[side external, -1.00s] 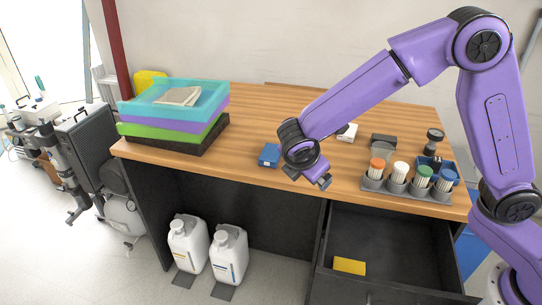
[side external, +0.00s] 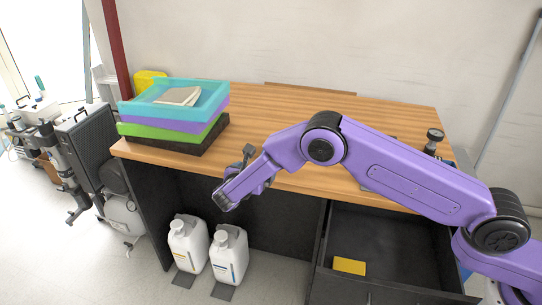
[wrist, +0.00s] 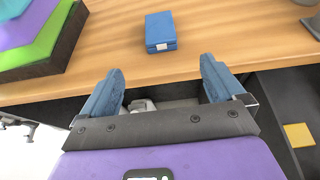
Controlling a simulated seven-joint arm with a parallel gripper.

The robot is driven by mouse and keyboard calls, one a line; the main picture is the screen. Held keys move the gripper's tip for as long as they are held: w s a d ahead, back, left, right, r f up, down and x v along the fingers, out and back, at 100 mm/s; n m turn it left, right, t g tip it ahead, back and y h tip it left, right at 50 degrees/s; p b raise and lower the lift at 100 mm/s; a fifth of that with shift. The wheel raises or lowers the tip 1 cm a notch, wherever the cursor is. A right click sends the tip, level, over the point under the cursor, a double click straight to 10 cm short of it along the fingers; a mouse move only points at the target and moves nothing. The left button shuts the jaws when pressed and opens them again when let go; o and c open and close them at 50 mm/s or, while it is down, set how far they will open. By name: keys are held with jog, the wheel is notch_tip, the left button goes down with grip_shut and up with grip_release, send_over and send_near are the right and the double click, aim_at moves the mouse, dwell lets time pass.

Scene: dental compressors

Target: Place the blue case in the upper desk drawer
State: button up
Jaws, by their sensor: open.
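The blue case (wrist: 161,32) lies flat on the wooden desk near its front edge, with a small white label on its near side. In the side view my arm hides it. My gripper (wrist: 162,82) is open and empty. In the wrist view the case lies ahead of the gap between the two fingers, apart from them. In the side view my gripper (side external: 234,176) is at the desk's front edge. The upper desk drawer (side external: 395,245) is pulled open at the right, with a yellow item (side external: 349,266) inside; the drawer also shows in the wrist view (wrist: 284,100).
A stack of coloured trays (side external: 175,115) stands at the desk's left end, topped by a teal tray with papers. Two white jugs (side external: 188,243) stand below the desk. My arm hides much of the desk's right side. The desk's middle back is clear.

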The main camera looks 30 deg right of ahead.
jog(key=x, duration=1.5)
jog(key=shift+d+f, duration=0.1)
jog(key=shift+f, duration=0.15)
jog(key=c, duration=1.2)
jog(key=shift+r, duration=0.15)
